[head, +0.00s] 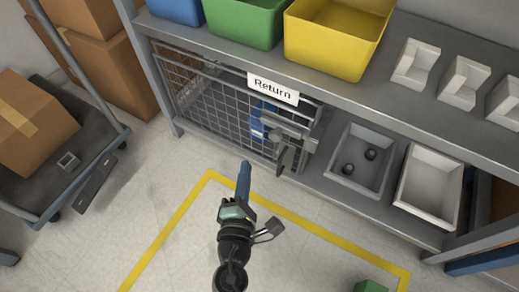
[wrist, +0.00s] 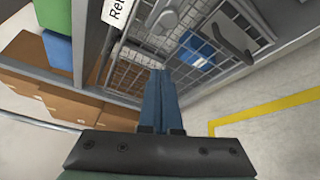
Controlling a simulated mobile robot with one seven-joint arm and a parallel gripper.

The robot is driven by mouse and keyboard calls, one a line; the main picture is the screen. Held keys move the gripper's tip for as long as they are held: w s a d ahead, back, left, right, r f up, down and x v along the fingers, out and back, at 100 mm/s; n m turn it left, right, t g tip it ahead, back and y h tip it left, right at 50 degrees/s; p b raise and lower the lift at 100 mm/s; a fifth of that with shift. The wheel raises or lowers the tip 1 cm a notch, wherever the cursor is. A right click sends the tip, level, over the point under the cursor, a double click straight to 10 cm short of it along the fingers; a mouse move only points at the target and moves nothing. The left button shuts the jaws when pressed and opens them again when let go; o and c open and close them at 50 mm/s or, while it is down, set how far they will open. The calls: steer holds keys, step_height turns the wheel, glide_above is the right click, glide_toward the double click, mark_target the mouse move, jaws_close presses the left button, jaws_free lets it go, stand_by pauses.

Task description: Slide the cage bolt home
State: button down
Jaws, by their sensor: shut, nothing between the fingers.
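The mesh cage (head: 215,105) sits under the shelf, behind a "Return" sign (head: 273,88). A grey bolt assembly (head: 292,130) is at the right end of its front, with a round knob and a dark handle (head: 283,158) below. The fingers (wrist: 160,75) also show in the wrist view. How far the bolt is slid I cannot tell.
A blue object (head: 262,118) is inside the cage. Right of it are a grey tray (head: 338,178) with two dark round things and a white tray (head: 430,205). A cart (head: 65,160) with a box stands left. Floor inside the yellow line (head: 165,245) is mostly clear.

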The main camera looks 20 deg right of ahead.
mark_target(278, 132)
steer(key=shift+s+f, duration=0.1)
steer(key=shift+f, duration=0.35)
steer(key=w+d, duration=0.6)
steer(key=d, duration=0.1)
steer(key=shift+w+r+b, duration=0.15)
steer(key=shift+r+b, duration=0.05)
steer(key=shift+b, duration=0.15)
stand_by(0.3)
